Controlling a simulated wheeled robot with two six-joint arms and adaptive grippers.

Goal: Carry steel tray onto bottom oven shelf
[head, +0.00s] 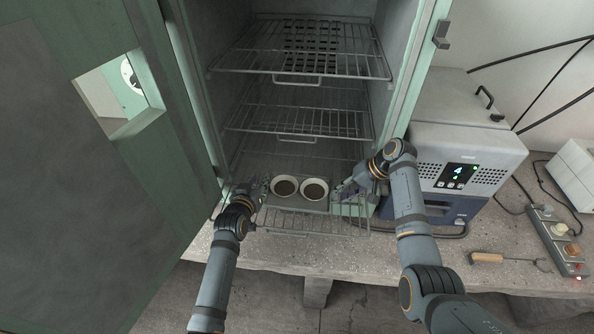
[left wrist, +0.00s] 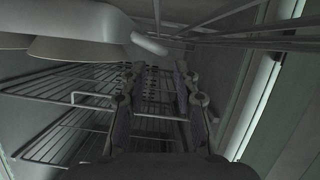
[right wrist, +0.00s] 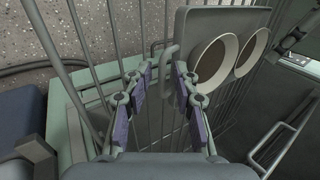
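The steel tray (head: 299,206) lies over the front part of the bottom oven shelf (head: 310,225), and two pale bowls with brown contents stand on it. My left gripper (head: 256,187) is at the tray's left end. In the left wrist view it is open (left wrist: 158,70), with a grey handle (left wrist: 150,43) just beyond its fingertips. My right gripper (head: 344,190) is at the tray's right end. In the right wrist view it is open (right wrist: 160,72), with the tray's handle (right wrist: 169,62) between or just past its fingertips. I see neither gripper closed on a handle.
Two wire shelves (head: 300,62) are above the tray in the oven. The green oven door (head: 60,170) stands open at the left. A grey-blue device (head: 462,150) stands close at the right. A fork-like tool (head: 487,257) and a power strip (head: 552,235) lie on the bench.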

